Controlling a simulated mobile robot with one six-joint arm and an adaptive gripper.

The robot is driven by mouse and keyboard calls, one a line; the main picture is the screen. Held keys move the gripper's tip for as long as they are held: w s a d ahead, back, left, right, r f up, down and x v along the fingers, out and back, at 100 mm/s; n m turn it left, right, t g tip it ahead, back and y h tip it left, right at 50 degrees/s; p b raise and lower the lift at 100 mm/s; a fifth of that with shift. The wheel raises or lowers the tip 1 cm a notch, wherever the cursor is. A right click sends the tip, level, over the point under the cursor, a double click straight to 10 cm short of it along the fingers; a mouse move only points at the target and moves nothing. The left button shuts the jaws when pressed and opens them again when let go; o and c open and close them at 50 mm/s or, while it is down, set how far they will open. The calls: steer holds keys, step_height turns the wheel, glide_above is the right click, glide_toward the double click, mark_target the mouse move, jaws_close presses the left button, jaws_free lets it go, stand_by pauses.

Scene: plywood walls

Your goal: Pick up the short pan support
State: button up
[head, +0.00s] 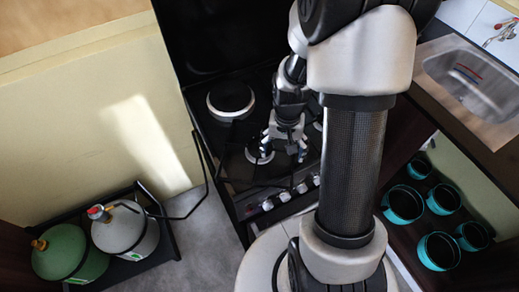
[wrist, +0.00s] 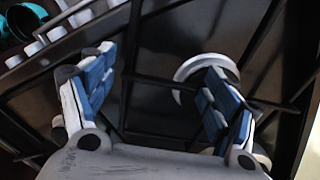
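My gripper (head: 284,150) is low over the front of the black stove (head: 222,128), beside a front burner (head: 258,152). In the wrist view the gripper (wrist: 157,72) is open, with its blue-padded fingers spread wide. Thin black bars of a pan support (wrist: 152,80) run across the gap between the fingers, and one bar reaches the right finger. I cannot tell whether they touch. The pale burner ring (wrist: 190,70) lies partly behind the right finger. Black bars on a black stove make the support's outline and length hard to tell.
A back burner (head: 230,98) is at the rear left. Control knobs (head: 284,197) line the stove's front edge. Green (head: 70,255) and grey (head: 125,235) gas cylinders stand lower left. A sink (head: 475,85) and teal pots on a shelf (head: 403,204) are right.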

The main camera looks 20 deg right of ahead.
jaws_close()
stand_by(0.8)
stand_by(0.7)
